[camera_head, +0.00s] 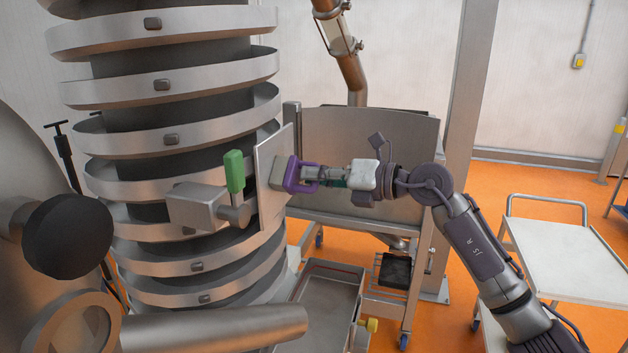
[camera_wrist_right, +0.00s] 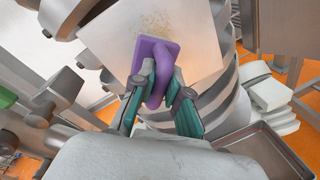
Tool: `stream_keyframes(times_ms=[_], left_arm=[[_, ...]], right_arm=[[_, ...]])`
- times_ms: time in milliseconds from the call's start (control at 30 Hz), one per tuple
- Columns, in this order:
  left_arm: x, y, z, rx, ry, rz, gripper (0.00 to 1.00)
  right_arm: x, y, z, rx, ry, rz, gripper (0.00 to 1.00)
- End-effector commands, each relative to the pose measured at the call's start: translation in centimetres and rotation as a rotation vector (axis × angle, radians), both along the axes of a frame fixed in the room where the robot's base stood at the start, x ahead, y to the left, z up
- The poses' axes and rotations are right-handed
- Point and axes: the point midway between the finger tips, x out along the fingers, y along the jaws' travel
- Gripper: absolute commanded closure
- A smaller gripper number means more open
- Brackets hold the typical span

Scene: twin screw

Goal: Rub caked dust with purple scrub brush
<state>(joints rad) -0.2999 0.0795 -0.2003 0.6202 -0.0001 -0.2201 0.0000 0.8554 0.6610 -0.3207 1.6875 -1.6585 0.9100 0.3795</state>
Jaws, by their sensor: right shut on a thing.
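The purple scrub brush (camera_head: 297,175) is in my right gripper (camera_head: 310,175), which is shut on its handle. In the right wrist view the brush (camera_wrist_right: 157,62) sits between the two green-padded fingers (camera_wrist_right: 158,97). Its head is up against a flat metal plate (camera_head: 270,165) on the side of the spiral tower; I cannot tell whether it touches. Caked dust (camera_wrist_right: 150,22) shows as a tan speckled patch on the plate, at and above the brush's upper edge in the wrist view. The brush hides part of the plate. My left gripper is not in view.
The spiral tower (camera_head: 165,85) stands left, with a green-handled valve (camera_head: 235,172) beside the plate. A metal hopper (camera_head: 345,150) is behind my right gripper. A metal tray (camera_head: 330,290) is below, and a white cart (camera_head: 570,250) stands right on the orange floor.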

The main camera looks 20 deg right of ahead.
Motion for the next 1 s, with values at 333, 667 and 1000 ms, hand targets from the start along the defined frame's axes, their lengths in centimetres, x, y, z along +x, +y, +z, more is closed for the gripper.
stream_keyframes(times_ms=[333, 667, 1000], left_arm=[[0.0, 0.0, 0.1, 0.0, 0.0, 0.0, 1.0], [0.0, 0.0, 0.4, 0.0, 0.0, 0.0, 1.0], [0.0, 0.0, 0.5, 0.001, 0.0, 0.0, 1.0]], right_arm=[[1.6, -1.0, 0.0, 0.001, 0.0, 0.001, 1.0], [3.7, -2.2, 0.1, 0.002, 0.001, 0.0, 1.0], [5.0, -3.0, 0.1, 0.002, 0.001, 0.0, 1.0]])
